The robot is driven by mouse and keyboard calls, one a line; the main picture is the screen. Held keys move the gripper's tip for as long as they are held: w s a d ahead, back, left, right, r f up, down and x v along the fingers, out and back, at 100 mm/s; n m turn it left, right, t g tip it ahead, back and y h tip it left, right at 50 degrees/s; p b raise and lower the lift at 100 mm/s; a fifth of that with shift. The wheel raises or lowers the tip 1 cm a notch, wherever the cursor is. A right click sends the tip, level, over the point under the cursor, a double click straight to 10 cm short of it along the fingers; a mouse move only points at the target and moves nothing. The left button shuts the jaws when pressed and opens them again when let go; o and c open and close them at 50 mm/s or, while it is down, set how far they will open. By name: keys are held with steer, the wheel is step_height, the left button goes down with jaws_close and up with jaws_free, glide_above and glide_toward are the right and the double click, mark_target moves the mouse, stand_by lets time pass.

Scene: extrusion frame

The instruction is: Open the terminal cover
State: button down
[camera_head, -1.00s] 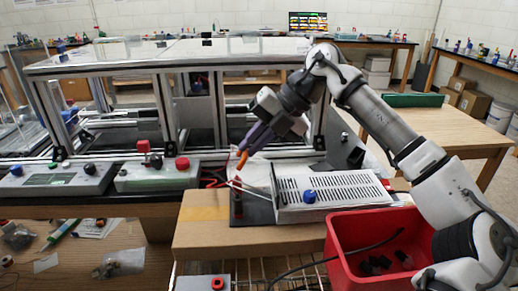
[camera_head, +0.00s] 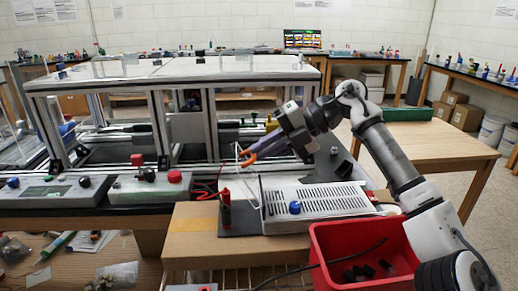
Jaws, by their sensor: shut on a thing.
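The silver power supply (camera_head: 315,203) with a slotted top and a blue knob sits on a dark plate on a cardboard-coloured box. At its left end a thin, pale, see-through cover (camera_head: 250,187) stands steeply tilted up from the unit; only its light edges show clearly. A red and dark terminal post (camera_head: 225,208) stands to the left of it on the plate. My gripper (camera_head: 246,158) reaches in from the upper right, with purple fingers and orange tips. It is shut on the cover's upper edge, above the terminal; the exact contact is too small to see.
A red bin (camera_head: 365,248) with dark pieces and a cable stands at the front right. Control boxes (camera_head: 150,188) with knobs and a red button stand to the left. The aluminium extrusion frame (camera_head: 160,75) rises behind.

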steer(key=shift+s+d+f, duration=0.1)
steer(key=shift+d+f, duration=0.1)
steer(key=shift+f, duration=0.4)
steer(key=c, duration=1.5)
jaws_free()
steer(key=shift+d, duration=0.1)
steer(key=shift+r, duration=0.25)
steer(key=b+v, duration=0.1)
steer(key=v, duration=1.2)
steer(key=shift+d+r, duration=0.15)
steer(key=shift+d, duration=0.15)
